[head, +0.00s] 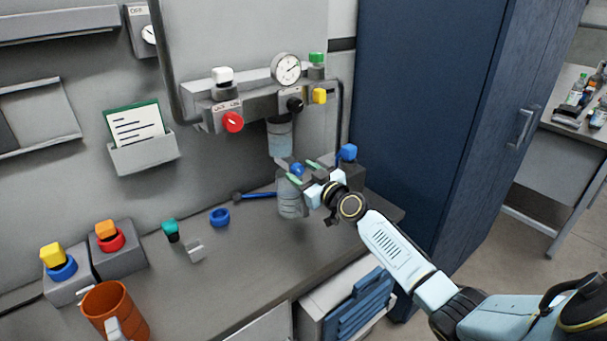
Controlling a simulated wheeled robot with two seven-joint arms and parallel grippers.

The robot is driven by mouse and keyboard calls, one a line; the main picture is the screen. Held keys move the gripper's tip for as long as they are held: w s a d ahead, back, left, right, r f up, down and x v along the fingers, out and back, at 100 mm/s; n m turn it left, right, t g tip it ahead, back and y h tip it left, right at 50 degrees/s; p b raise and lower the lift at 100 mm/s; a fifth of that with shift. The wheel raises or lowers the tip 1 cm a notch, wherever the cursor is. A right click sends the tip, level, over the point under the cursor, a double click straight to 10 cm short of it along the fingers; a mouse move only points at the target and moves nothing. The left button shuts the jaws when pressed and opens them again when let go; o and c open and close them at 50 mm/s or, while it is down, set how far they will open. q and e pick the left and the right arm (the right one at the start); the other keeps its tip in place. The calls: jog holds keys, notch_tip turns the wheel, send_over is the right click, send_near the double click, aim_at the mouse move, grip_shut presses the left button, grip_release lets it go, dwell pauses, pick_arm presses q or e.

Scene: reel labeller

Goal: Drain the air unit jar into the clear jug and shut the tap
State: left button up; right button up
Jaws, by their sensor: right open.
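The air unit (262,102) is on the wall panel with a round gauge and several knobs. Its see-through jar (280,138) hangs beneath it. A small blue tap knob (297,169) shows below the jar, between or just behind my right gripper's fingers. The clear jug (289,203) stands on the bench under the jar, its top partly hidden by my gripper. My right gripper (304,172) is open, with green-padded fingers around the height of the tap; I cannot tell if they touch it. My left gripper is out of view.
An orange jug (116,314) stands at the bench's front left, near two grey blocks with coloured knobs (118,250). A blue ring (219,217), a teal-topped item (171,230) and a blue-handled tool (257,196) lie mid-bench. A dark blue cabinet (425,110) stands close on the right.

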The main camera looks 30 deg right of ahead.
jog(key=c, duration=1)
jog(key=shift+o, duration=0.2)
jog(key=m, duration=0.4)
jog(key=shift+m+b, duration=0.3)
jog(key=shift+b, duration=0.1)
jog(key=m, duration=0.4)
jog(key=shift+d+m, duration=0.1)
jog(key=shift+m, duration=0.2)
jog(key=m, duration=0.4)
jog(key=shift+m, duration=2.1)
jog(key=shift+f, duration=0.1)
